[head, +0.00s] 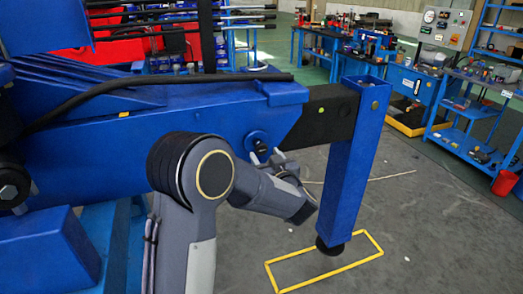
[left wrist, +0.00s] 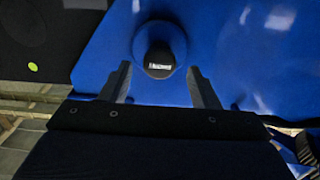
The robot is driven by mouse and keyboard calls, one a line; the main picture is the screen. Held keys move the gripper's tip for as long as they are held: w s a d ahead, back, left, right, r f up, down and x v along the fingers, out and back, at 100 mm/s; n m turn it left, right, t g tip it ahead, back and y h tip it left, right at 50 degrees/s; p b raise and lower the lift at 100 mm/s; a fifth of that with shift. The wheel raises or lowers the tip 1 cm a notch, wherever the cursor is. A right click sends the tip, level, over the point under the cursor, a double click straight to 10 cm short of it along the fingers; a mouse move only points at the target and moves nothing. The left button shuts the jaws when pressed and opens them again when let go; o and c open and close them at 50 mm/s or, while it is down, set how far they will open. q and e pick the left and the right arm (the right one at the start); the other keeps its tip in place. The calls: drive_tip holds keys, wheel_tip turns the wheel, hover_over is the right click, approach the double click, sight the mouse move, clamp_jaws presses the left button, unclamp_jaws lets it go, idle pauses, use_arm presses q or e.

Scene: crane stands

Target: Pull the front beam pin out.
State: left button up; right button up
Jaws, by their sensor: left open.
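The front beam pin (head: 257,139) is a dark round knob in a blue collar on the side of the blue outrigger beam (head: 190,112), near its outer end. In the left wrist view the dark pin head (left wrist: 159,62) with a small white label is seated in its collar. My left gripper (head: 267,154) is open just in front of the pin, at the end of my grey arm. In the left wrist view its two fingers (left wrist: 159,68) stand either side of the pin head, with gaps visible on both sides. My right gripper is not in view.
A black inner beam (head: 318,114) runs from the blue beam to an upright blue leg (head: 352,165). The leg's dark foot (head: 329,248) is over a yellow floor outline (head: 362,263). A black hose (head: 150,82) lies along the beam. Workbenches (head: 400,85) stand behind.

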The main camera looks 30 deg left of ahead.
sight(262, 151)
use_arm(q)
drive_tip(key=shift+x, duration=2.2)
